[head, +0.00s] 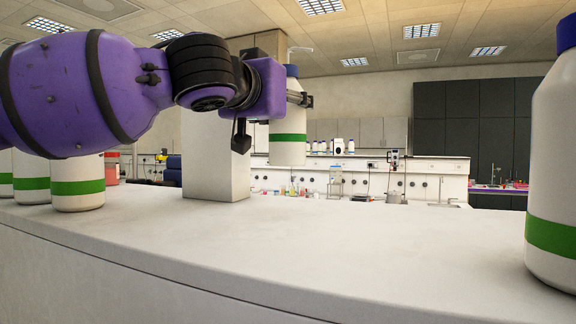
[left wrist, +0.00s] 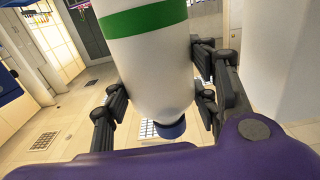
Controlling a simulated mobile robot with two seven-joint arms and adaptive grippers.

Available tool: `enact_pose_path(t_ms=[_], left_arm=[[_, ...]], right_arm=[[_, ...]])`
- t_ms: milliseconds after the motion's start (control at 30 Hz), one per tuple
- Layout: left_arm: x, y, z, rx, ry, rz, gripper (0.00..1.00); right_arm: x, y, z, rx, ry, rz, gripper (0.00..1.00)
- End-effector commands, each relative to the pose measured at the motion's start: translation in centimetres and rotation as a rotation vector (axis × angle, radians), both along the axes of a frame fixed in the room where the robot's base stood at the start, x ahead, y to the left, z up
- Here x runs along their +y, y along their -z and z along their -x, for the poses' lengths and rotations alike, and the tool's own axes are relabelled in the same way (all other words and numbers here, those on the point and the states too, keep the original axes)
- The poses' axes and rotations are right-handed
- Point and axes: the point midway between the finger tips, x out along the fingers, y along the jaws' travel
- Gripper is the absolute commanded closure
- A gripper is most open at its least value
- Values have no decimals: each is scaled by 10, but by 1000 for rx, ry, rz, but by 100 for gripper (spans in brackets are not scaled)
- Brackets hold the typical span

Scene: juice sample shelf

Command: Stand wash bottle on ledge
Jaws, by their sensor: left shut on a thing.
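The wash bottle (head: 287,152) is white with a green band and hangs roughly upright in the air, its base clear of the ledge. My left gripper (head: 300,98) is shut around its upper body, just right of the pillar. In the left wrist view, the bottle (left wrist: 150,70) sits between the two fingers of the left gripper (left wrist: 160,100), with its blue cap toward the lower edge. The white ledge (head: 300,235) runs across the head view below the bottle. My right gripper is not in view.
A pale square pillar (head: 215,160) stands at the ledge, left of the held bottle. Several similar green-banded bottles (head: 78,187) stand at the left. A large blue-capped bottle (head: 555,170) stands at the right edge. The ledge between is clear. Lab benches lie beyond.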

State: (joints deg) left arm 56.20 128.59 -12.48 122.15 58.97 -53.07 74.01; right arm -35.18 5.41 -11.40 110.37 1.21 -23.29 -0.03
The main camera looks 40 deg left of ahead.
Motion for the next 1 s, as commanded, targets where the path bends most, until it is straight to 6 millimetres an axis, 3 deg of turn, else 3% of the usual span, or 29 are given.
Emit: enact_pose_path(t_ms=[500,900,933,1000], left_arm=[[0,64,2,-5,0,-3,94],[0,71,1,-6,0,-1,94],[0,72,1,-3,0,0,42],[0,72,1,-3,0,0,33]], right_arm=[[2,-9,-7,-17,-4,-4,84],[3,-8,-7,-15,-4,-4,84],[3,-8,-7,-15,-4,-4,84],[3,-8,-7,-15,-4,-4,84]])
